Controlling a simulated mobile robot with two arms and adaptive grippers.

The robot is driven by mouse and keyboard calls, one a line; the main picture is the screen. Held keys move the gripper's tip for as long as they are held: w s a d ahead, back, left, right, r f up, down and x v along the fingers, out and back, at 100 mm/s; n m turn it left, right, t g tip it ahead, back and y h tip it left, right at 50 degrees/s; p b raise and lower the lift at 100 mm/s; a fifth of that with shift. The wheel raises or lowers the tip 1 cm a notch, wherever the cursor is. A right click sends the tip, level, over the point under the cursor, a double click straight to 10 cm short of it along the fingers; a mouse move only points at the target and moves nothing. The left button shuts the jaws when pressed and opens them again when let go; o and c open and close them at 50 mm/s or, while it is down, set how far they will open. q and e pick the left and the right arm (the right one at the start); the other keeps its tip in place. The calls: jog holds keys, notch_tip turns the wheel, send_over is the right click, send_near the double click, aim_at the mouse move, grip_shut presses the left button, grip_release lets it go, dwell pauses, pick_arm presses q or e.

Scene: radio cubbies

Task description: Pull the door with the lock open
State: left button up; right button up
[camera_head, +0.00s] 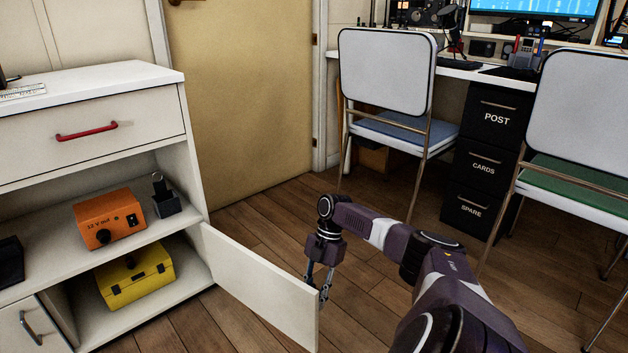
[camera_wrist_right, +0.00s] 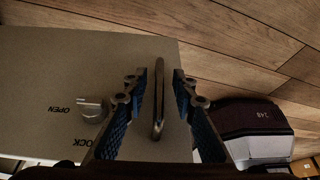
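The white cabinet door (camera_head: 262,284) stands swung out from the low cabinet, at a wide angle to its front. In the right wrist view the door's outer face (camera_wrist_right: 50,65) carries a grey lock knob (camera_wrist_right: 92,110) beside the word OPEN and a partly hidden word ending in OCK. A metal bar handle (camera_wrist_right: 158,105) is near the door's edge. My right gripper (camera_head: 322,285) is at the door's free edge. In the wrist view its blue-padded fingers (camera_wrist_right: 157,88) are apart on both sides of the handle, with gaps visible. My left gripper is not in view.
The opened compartment holds a yellow case (camera_head: 135,277). An orange power box (camera_head: 110,220) and a dark holder (camera_head: 165,198) stand on the shelf above. Chairs (camera_head: 388,72) and black drawers (camera_head: 487,160) stand to the right. Wooden floor (camera_head: 265,225) lies clear behind the door.

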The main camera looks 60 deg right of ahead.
jog(key=v, duration=1.1)
jog(key=shift+d+r, duration=0.2)
jog(key=shift+r, duration=0.15)
